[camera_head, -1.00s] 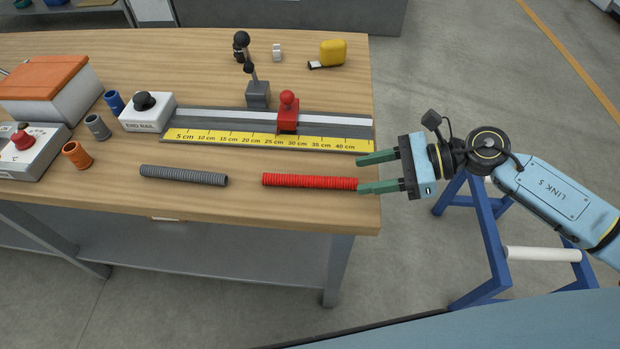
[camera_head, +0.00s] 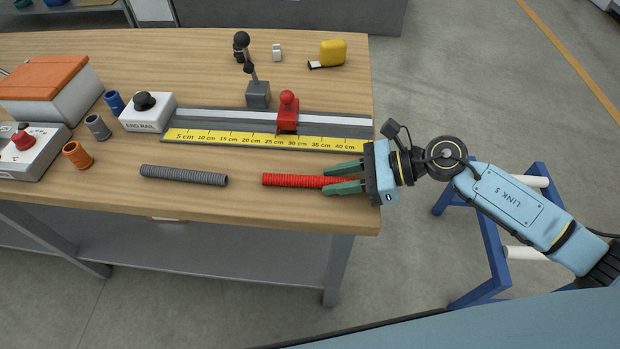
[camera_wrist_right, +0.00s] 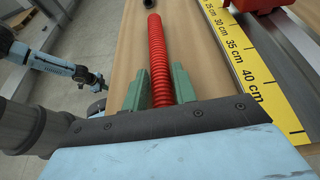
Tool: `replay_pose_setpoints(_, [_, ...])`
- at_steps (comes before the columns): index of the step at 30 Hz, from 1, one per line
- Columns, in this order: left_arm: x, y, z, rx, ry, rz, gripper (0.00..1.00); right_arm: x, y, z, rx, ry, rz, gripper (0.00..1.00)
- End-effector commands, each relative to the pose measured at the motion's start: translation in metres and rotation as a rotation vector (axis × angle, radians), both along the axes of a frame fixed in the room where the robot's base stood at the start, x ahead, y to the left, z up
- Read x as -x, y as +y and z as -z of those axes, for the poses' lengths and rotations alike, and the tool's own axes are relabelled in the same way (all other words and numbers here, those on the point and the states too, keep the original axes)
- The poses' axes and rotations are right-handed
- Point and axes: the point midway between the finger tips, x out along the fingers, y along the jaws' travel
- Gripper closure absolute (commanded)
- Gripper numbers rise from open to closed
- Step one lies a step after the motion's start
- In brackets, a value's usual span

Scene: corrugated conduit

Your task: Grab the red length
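The red length (camera_head: 292,180), a ribbed red tube, lies flat on the bench near its right edge. My right gripper (camera_head: 324,181) reaches in from the right with its green fingers along both sides of the tube's right end. The tube still rests on the bench. My left gripper is out of the head view; at the left of the right wrist view an arm, apparently my left, ends in a small dark gripper (camera_wrist_right: 97,83), its fingers unclear.
A grey ribbed tube (camera_head: 184,175) lies to the left. A yellow ruler (camera_head: 262,140) and a rail with a red stop (camera_head: 288,112) run behind the red length. Grey, blue and orange sleeves (camera_head: 77,154) stand at left. The bench's front strip (camera_head: 245,203) is clear.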

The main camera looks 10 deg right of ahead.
Motion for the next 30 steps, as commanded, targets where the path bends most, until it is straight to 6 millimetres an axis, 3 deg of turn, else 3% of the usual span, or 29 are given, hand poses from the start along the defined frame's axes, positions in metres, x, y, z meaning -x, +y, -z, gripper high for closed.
replay_pose_setpoints(1, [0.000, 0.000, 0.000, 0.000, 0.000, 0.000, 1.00, 0.000, 0.000, 0.000, 0.000, 0.000, 0.000, 0.79])
replay_pose_setpoints(6, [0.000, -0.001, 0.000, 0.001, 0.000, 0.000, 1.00, 0.000, 0.000, 0.000, 0.000, 0.000, 0.000, 1.00])
replay_pose_setpoints(17, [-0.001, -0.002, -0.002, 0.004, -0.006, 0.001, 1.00, 0.000, 0.000, -0.007, 0.001, -0.003, -0.001, 1.00])
replay_pose_setpoints(25, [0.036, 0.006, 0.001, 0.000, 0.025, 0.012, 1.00, 0.000, 0.000, -0.057, 0.001, -0.004, -0.002, 1.00])
replay_pose_setpoints(30, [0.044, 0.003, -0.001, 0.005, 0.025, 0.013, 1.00, 0.000, 0.000, -0.086, 0.001, -0.004, -0.002, 1.00])
